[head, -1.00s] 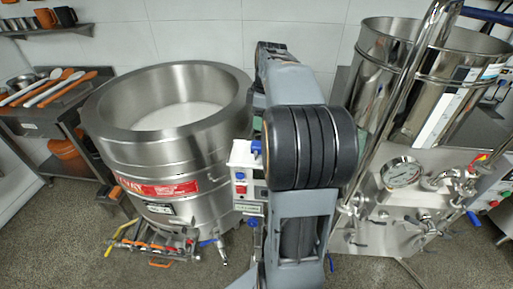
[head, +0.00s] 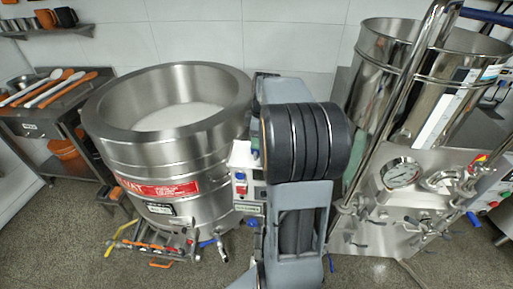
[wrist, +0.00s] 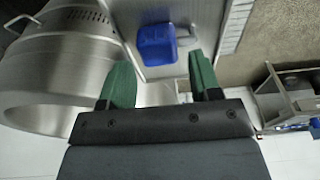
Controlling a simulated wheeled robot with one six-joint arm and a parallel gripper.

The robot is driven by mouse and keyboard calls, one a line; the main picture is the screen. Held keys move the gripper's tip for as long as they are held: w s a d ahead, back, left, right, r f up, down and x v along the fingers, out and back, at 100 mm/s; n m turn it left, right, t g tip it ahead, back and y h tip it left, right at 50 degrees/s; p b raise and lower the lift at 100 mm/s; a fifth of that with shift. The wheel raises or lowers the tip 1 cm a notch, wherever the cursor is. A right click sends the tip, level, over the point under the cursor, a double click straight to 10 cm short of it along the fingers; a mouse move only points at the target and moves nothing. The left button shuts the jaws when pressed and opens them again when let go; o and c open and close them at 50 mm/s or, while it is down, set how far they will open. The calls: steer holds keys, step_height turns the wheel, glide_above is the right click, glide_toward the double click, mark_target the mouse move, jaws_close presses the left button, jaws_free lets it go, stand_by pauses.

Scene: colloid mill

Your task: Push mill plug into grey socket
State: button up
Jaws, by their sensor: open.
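A blue plug-like block (wrist: 157,45), which I take to be the mill plug, shows in the wrist view on a pale panel (wrist: 160,12). My gripper (wrist: 161,84) has its two green fingers apart, with nothing between them. The blue block is beyond the fingertips, between their lines, with a gap. A small grey part (wrist: 186,38) lies right beside the block; I cannot tell whether it is the grey socket. In the head view my arm hides the gripper and the plug.
A large steel kettle (head: 170,85) stands left of my arm. A white control box (head: 241,158) with switches is between kettle and arm. A steel hopper (head: 375,65), pipes and a gauge panel (head: 385,205) crowd the right. A utensil table (head: 45,120) is far left.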

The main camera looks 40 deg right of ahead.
steer(key=shift+w+a+f, duration=0.1)
steer(key=shift+w+f, duration=0.05)
steer(key=shift+f, duration=0.75)
steer(key=shift+w+f, duration=0.1)
steer(key=shift+f, duration=0.75)
steer(key=shift+c, duration=0.4)
steer(key=c, duration=0.5)
steer(key=shift+c, duration=0.3)
steer(key=shift+r, duration=0.1)
